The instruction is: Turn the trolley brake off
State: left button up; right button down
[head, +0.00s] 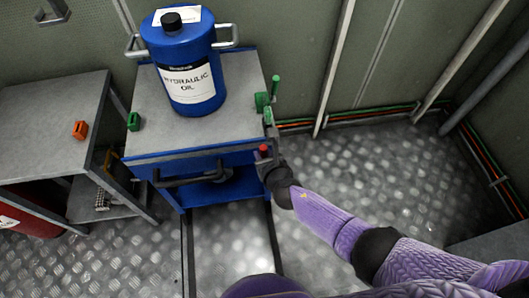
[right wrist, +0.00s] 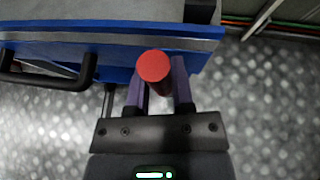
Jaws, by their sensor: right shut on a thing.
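The trolley (head: 146,104) has a grey top and a blue frame, and its blue front edge crosses the right wrist view (right wrist: 120,48). A red-topped brake lever (head: 263,150) stands at the trolley's front right corner. In the right wrist view its round red knob (right wrist: 153,66) and darker red stem stand between my two purple fingers. My right gripper (right wrist: 160,92) is shut on this lever. In the head view my right gripper (head: 268,163) is small beside the trolley's corner, its fingers partly hidden. My left gripper is not in view.
A blue hydraulic oil drum (head: 189,83) stands on the trolley. Green items (head: 134,121) sit at the trolley's edges. A dark push handle (head: 185,180) sticks out at the front. A grey table (head: 45,130) with an orange item (head: 80,129) stands close left. The floor right is clear.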

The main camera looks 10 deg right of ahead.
jog(key=shift+c, duration=2.4)
grip_release()
jog(key=shift+a, duration=0.1)
pick_arm(q)
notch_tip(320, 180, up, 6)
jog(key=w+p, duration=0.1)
jog(key=p, duration=0.5)
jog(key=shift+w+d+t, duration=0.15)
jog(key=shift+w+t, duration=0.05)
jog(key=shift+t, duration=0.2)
pick_arm(e)
jog(key=v, duration=1)
jog(key=shift+f, duration=0.15)
